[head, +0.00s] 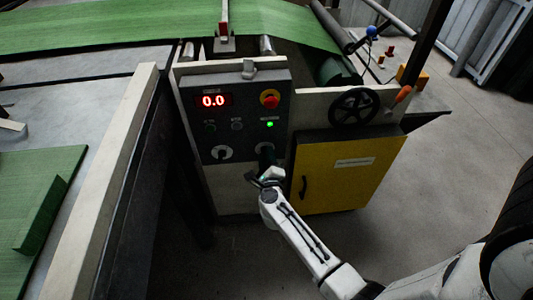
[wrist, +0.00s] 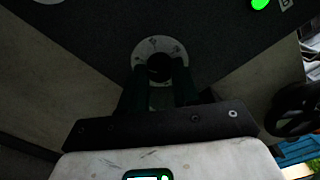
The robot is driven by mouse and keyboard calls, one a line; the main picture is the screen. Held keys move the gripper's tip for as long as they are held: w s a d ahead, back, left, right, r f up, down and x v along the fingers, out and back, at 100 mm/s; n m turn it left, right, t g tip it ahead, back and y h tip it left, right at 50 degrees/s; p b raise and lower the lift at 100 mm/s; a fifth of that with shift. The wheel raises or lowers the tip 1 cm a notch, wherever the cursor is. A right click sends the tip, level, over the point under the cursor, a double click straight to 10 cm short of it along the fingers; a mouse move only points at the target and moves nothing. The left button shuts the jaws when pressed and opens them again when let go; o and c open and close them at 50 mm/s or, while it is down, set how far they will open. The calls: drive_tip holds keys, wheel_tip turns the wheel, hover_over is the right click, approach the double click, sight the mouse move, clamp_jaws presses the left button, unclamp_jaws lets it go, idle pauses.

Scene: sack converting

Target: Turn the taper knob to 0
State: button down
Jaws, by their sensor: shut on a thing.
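The taper knob (wrist: 160,67) is a dark round knob on a pale dial with marks, low on the right of the dark control panel (head: 240,90). My gripper (wrist: 160,78) is shut on it, with one dark finger at each side in the wrist view. The red display (head: 213,101) on the panel reads 0.0.
A red stop button (head: 269,99) and a lit green lamp (head: 270,124) are above. A black handwheel (head: 354,107) and a yellow cabinet (head: 345,170) stand at the right. Floor at the right is clear.

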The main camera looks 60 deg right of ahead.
drive_tip(key=shift+n, duration=0.5)
drive_tip(key=c, duration=0.8)
unclamp_jaws()
drive_tip(key=p+v, duration=0.1)
drive_tip(key=v, duration=0.9)
drive_tip(key=shift+s+a, duration=0.25)
drive_tip(key=shift+a, duration=0.05)
